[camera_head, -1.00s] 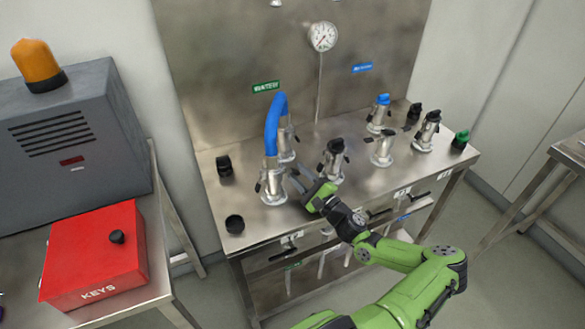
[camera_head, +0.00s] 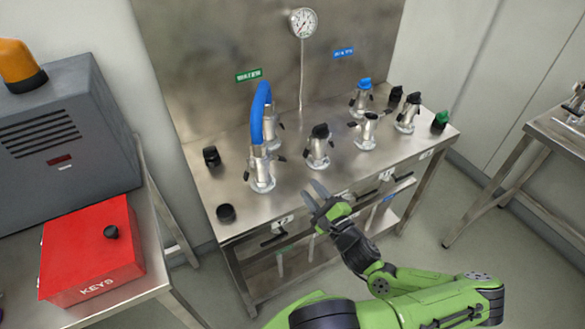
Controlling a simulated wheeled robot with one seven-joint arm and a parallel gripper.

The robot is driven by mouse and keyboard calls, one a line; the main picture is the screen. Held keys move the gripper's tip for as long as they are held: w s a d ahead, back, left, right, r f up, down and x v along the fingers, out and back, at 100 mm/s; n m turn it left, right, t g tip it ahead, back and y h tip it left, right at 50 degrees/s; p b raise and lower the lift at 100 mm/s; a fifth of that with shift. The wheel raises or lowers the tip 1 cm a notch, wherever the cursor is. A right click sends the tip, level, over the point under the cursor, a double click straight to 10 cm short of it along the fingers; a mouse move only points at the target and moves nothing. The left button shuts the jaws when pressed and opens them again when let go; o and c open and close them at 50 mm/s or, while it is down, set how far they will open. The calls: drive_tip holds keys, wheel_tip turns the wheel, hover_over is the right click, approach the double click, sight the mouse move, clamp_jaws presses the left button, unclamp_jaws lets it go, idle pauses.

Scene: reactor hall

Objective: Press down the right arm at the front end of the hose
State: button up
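The blue hose (camera_head: 260,112) arches between two silver couplings on the steel bench at the left. Its front end sits in the front coupling (camera_head: 262,172). That coupling has a dark right arm (camera_head: 281,157) sticking out to the right and a dark left arm (camera_head: 247,175). The right arm looks tilted slightly upward. My gripper (camera_head: 313,195) is to the right of and nearer than the front coupling, by the bench's front edge. Its two grey fingers are apart with nothing between them, and it does not touch the coupling.
Several other couplings stand on the bench (camera_head: 205,190), including a black-capped one (camera_head: 319,147) close behind my gripper and a blue-capped one (camera_head: 362,97). Loose black caps (camera_head: 226,213) lie at the left. A red key box (camera_head: 92,250) is on the left table.

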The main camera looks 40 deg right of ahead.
drive_tip(key=s+a+g, duration=0.1)
drive_tip(key=s+a, duration=0.1)
drive_tip(key=b, duration=0.6)
approach(284, 161)
drive_tip(key=shift+s+a+f+h, duration=0.35)
drive_tip(key=shift+s+a+h, duration=0.05)
drive_tip(key=shift+s+a, duration=0.2)
drive_tip(key=shift+w+d+f+b, duration=0.3)
drive_tip(key=shift+w+b, duration=0.2)
drive_tip(key=shift+b, duration=0.25)
drive_tip(key=shift+w+d+r+b, duration=0.1)
drive_tip(key=shift+w+b, duration=0.35)
drive_tip(key=shift+b, duration=0.6)
drive_tip(key=shift+w+r+b, duration=0.15)
drive_tip(key=shift+w+b, duration=0.1)
drive_tip(key=shift+b, duration=0.25)
drive_tip(key=shift+m, duration=0.3)
drive_tip(key=x, duration=0.5)
drive_tip(key=p+x, duration=0.1)
drive_tip(key=x, duration=0.2)
drive_tip(key=shift+w+d+r, duration=0.1)
drive_tip(key=shift+d+r, duration=0.05)
drive_tip(key=shift+r, duration=0.25)
